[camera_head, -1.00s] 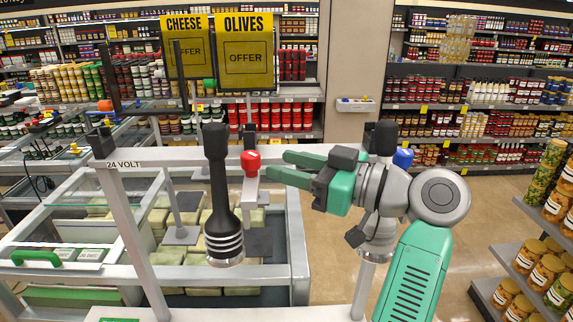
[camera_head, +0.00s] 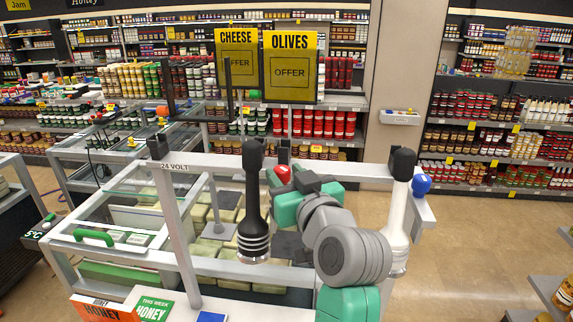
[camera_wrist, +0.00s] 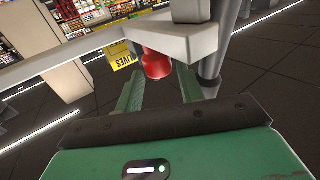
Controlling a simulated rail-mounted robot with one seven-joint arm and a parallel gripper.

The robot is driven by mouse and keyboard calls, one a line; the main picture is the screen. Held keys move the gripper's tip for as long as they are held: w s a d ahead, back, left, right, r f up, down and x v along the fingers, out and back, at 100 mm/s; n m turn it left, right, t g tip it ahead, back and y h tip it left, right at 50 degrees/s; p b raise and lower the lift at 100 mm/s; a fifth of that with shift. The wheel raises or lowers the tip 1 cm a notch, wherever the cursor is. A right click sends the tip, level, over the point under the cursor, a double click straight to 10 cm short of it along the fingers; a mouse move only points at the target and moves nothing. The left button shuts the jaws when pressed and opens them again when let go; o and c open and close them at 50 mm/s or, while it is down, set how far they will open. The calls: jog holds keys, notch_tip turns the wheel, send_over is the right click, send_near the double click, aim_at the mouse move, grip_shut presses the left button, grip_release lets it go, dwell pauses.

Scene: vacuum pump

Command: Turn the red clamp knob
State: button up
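The red clamp knob (camera_head: 283,174) sits at the middle of the light-grey frame rail, just beyond my gripper. In the wrist view the red knob (camera_wrist: 156,66) hangs below a grey block, between and slightly past the fingertips. My gripper (camera_wrist: 157,78) is open, with one green finger on each side of the knob and a visible gap to each. I cannot tell whether the fingers reach fully around it. In the head view my gripper (camera_head: 284,181) is partly hidden by my own wrist, and its tips lie close by the knob.
A black post with silver rings (camera_head: 255,215) stands left of my wrist. A white post with a black cap (camera_head: 400,210) stands to the right, near a blue knob (camera_head: 421,184). The grey rail (camera_head: 225,165) runs across. Open floor (camera_head: 480,240) lies at right.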

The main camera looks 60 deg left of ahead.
aim_at(285, 174)
jog(key=shift+w+a, duration=0.1)
jog(key=shift+a, duration=1.4)
jog(key=shift+c, duration=0.2)
jog(key=c, duration=0.6)
jog(key=shift+f, duration=0.1)
jog(key=shift+c, duration=0.2)
